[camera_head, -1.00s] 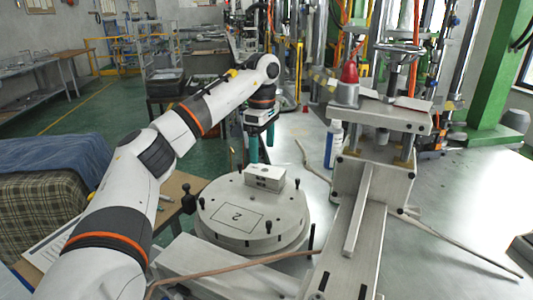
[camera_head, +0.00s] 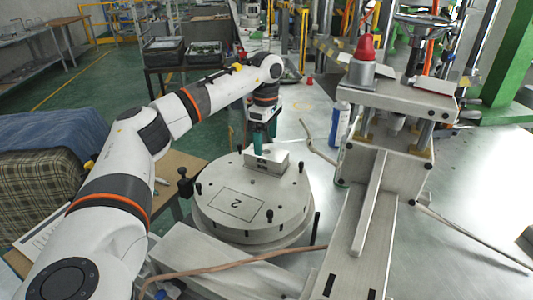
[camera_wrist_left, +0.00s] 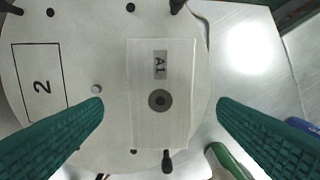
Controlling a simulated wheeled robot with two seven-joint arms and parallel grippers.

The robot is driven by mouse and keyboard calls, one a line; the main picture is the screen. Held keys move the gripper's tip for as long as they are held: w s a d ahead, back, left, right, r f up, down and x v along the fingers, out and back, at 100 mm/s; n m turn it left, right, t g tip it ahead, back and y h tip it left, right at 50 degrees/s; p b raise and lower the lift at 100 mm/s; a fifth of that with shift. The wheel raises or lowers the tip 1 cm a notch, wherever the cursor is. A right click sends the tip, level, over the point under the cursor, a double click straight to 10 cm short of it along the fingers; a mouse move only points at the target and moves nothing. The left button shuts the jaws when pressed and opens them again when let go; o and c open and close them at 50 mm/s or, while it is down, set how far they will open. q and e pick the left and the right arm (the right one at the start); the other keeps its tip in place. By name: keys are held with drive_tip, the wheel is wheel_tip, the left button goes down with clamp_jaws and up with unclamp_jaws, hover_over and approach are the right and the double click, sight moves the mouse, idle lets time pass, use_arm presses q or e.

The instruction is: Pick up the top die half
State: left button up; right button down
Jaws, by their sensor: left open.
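The top die half is a pale grey metal block (camera_head: 270,162) on the round metal plate marked 2 (camera_head: 240,222). The wrist view shows the block's top (camera_wrist_left: 176,70) with a label and a round dark hole. My left gripper (camera_head: 264,138) is open, with teal fingers just above and behind the block in the head view. In the wrist view its fingers (camera_wrist_left: 160,103) lie on either side of the block, with gaps to both sides. I cannot tell whether the fingertips reach below its top. My right gripper is not in view.
Short dark pins stand around the plate's rim. A metal press frame (camera_head: 385,165) with a red-topped cone (camera_head: 363,62) stands to the right. A blue-and-white bottle (camera_head: 339,124) stands behind. A brown hose (camera_head: 235,262) crosses in front. The tabletop at right is mostly clear.

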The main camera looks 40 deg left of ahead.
sight(266, 152)
use_arm(q)
wheel_tip(266, 152, down, 4)
drive_tip(key=shift+f+p, duration=0.1)
drive_tip(key=shift+p, duration=0.25)
drive_tip(key=c, duration=1.2)
